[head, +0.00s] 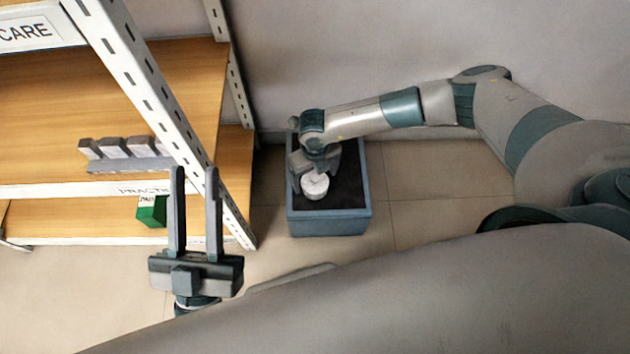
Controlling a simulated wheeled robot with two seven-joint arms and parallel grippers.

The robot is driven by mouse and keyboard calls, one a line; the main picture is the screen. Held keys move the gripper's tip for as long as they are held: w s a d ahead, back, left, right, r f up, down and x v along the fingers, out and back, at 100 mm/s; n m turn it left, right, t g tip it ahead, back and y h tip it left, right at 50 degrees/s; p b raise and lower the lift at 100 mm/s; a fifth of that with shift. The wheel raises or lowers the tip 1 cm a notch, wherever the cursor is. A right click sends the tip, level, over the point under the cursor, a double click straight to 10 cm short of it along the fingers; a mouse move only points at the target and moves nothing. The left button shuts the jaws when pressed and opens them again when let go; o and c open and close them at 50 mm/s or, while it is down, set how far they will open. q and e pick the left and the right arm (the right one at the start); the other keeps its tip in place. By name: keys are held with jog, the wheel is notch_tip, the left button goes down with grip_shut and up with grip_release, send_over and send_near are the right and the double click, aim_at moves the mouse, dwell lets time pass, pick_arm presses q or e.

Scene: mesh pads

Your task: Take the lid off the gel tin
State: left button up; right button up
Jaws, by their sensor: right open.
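A small white round tin (315,190) shows at my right gripper, over the dark inside of a blue-grey box (330,226). A smaller pale round part sits on its top; I cannot tell lid from body at this size. My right gripper (315,174) comes down from above with its jaws open, close around or beside the tin's top. Its fingers are partly hidden by my own wrist, and contact cannot be made out. My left gripper (194,170) is open and empty, its two long fingers pointing up the picture in front of the shelf rack.
A shelf rack with wooden boards (120,80) and a white slotted post (150,88) stands at left. Several grey blocks (115,148) sit on a shelf, with a green box (152,210) lower down. Tiled floor (430,180) right of the blue-grey box is clear.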

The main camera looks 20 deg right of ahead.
aim_at(315, 177)
dwell(0.4)
jog(key=c, duration=1.1)
jog(key=shift+c, duration=0.2)
jog(key=shift+r, duration=0.15)
jog(key=shift+r, duration=0.55)
notch_tip(315, 177, up, 3)
jog(key=shift+r+p, duration=0.1)
jog(key=shift+p, duration=0.6)
pick_arm(q)
jog(key=w+f+g+y+p, duration=0.2)
jog(key=w+f+g, duration=0.2)
jog(key=f+g, duration=0.4)
jog(key=shift+a+f+y, duration=0.3)
jog(key=shift+a+f, duration=0.05)
jog(key=shift+f, duration=2)
pick_arm(e)
jog(key=s+a+r, duration=0.3)
jog(key=s+r, duration=0.3)
jog(key=s, duration=0.5)
jog(key=shift+s+r, duration=0.15)
jog(key=shift+r, duration=0.1)
